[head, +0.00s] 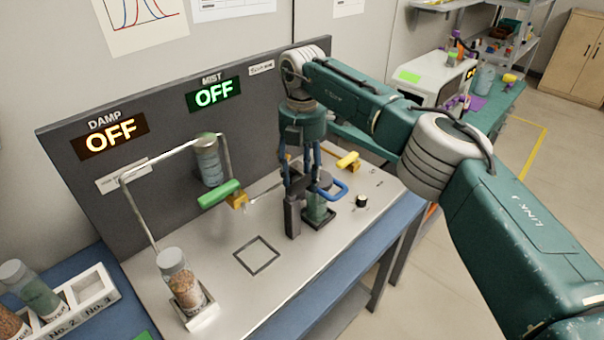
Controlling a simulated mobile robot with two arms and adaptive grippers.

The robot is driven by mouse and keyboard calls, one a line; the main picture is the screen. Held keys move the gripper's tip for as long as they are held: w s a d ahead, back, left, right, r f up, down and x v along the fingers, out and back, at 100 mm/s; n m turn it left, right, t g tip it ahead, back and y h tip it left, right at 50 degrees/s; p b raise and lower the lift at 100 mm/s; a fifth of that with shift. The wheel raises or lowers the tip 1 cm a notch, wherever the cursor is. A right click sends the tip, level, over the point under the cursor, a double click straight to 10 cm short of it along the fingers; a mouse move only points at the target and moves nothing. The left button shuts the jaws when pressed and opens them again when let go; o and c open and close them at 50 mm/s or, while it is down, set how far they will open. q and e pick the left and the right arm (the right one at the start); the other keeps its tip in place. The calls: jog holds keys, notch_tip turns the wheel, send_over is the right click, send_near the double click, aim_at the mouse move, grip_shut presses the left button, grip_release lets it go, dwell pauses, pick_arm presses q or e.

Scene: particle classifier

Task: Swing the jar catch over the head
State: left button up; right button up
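My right gripper (306,196) points down over the right part of the steel bench top. One dark finger hangs just left of a small jar with greenish contents (317,210), which stands upright on a dark base. A blue curved handle (335,190) shows beside the other finger, at the top of that jar. It may be the jar catch, but I cannot tell for sure. The fingers overlap the jar and handle, so whether they touch or grip either is unclear. My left gripper is not in view.
A green handle (219,194) on a yellow block and a yellow handle (348,160) stand nearby. A capped jar hangs at the bent pipe (124,205). Another jar with brown grains (178,272) stands front left. DAMP and MIST signs read OFF.

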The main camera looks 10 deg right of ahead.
aim_at(302, 178)
jog(key=shift+r, duration=0.1)
notch_tip(302, 178, up, 12)
dwell(0.5)
